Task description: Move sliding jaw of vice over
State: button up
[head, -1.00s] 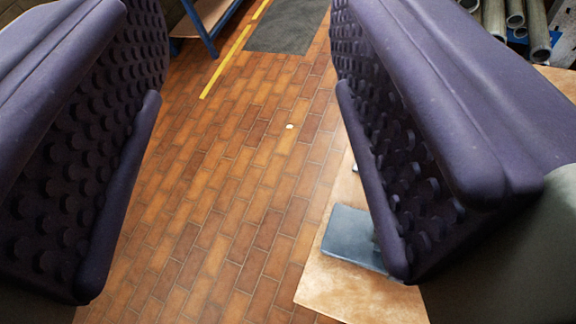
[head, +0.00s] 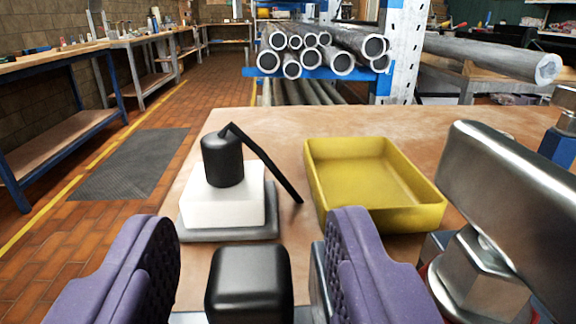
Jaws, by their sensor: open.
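My gripper (head: 250,228) is open, with its two purple padded fingers at the bottom of the head view. A black rounded block (head: 250,283) shows between the fingers, with a visible gap to the left finger. Its lower part is cut off, and I cannot tell whether it belongs to the vice. At the right, a thick metal bar (head: 515,190) and a hex-headed metal part (head: 482,275) stand close to the right finger. They may be parts of the vice. I cannot clearly make out its sliding jaw.
A black cylinder with a lever (head: 222,160) sits on a white block (head: 225,208) beyond the fingers. A yellow tray (head: 438,217) is to its right on the wooden tabletop (head: 285,130). Metal pipes (head: 342,62) lie on a blue rack behind. Floor is clear at left.

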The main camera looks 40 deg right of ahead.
aim_at(251, 241)
jog(key=shift+x, duration=1.55)
grip_shut()
jog(key=w+a, duration=0.1)
jog(key=a, duration=0.1)
jog(key=w+a, duration=0.2)
jog(key=shift+b, duration=0.3)
jog(key=shift+s+r, duration=0.1)
